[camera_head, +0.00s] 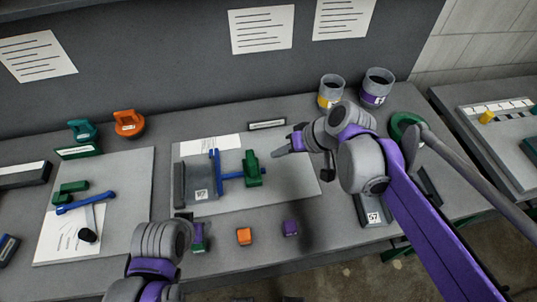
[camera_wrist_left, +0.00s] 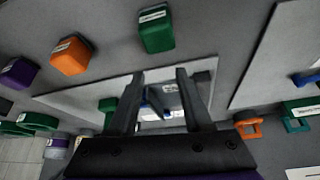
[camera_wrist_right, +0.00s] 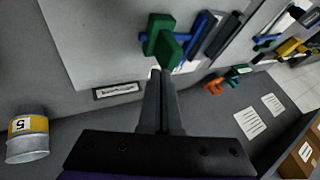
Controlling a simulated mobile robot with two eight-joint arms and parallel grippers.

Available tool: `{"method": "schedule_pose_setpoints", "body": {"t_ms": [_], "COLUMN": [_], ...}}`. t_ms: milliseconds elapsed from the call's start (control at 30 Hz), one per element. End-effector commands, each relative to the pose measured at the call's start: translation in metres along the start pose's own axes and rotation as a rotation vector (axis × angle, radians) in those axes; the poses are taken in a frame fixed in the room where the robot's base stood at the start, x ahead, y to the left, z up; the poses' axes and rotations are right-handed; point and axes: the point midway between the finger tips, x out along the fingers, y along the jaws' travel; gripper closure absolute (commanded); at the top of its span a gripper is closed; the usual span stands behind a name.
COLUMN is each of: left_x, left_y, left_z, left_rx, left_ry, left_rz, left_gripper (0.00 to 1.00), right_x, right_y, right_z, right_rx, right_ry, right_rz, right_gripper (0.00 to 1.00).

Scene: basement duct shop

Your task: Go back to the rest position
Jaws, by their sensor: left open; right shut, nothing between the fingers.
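My right gripper (camera_head: 281,150) is above the back right part of the middle grey board, beside a green clamp-like piece (camera_head: 252,168) and apart from it. In the right wrist view the fingers of my right gripper (camera_wrist_right: 161,72) are together with nothing between them. My left arm (camera_head: 160,250) comes in at the front left of the head view, where its fingers are mostly hidden. In the left wrist view my left gripper (camera_wrist_left: 160,74) has its fingers apart and empty above the bench, pointing towards the green block (camera_wrist_left: 156,29) side of that picture.
The middle board (camera_head: 290,193) holds a blue bar piece (camera_head: 216,172). Green, orange (camera_head: 244,236) and purple (camera_head: 290,228) blocks lie along the bench front. Two labelled cups (camera_head: 376,88) stand at the back right, near my right arm. A left board (camera_head: 130,175) holds a blue tool.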

Motion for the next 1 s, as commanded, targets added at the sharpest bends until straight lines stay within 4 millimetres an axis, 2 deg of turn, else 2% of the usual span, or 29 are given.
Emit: {"method": "schedule_pose_setpoints", "body": {"t_ms": [100, 200, 433, 533, 667, 800, 900, 1000], "left_x": [-0.001, -0.002, -0.002, -0.002, -0.002, -0.002, -0.002, -0.002], "left_y": [0.0, 0.0, 0.0, 0.0, 0.0, 0.0, 0.0, 0.0], "left_z": [-0.001, -0.002, -0.002, -0.002, -0.002, -0.002, -0.002, -0.002], "left_rx": [0.0, 0.0, 0.0, 0.0, 0.0, 0.0, 0.0, 0.0], "left_ry": [0.001, 0.001, 0.001, 0.001, 0.001, 0.001, 0.001, 0.001], "left_rz": [0.0, 0.0, 0.0, 0.0, 0.0, 0.0, 0.0, 0.0], "left_gripper": [0.5, 0.5, 0.5, 0.5, 0.5, 0.5, 0.5, 0.5], "right_x": [-0.017, -0.023, -0.026, -0.027, -0.033, -0.041, -0.045, -0.048], "right_y": [0.002, 0.001, 0.002, 0.005, 0.023, 0.054, 0.075, 0.09], "right_z": [-0.001, 0.0, 0.0, 0.008, 0.049, 0.113, 0.153, 0.181], "right_rx": [0.002, 0.001, 0.0, 0.008, 0.045, 0.099, 0.129, 0.148], "right_ry": [0.002, 0.001, 0.001, 0.0, -0.004, 0.009, 0.03, 0.052], "right_rz": [0.003, 0.002, 0.002, 0.024, 0.133, 0.313, 0.427, 0.509], "right_gripper": [1.0, 1.0, 1.0, 1.0, 1.0, 1.0, 1.0, 1.0]}}
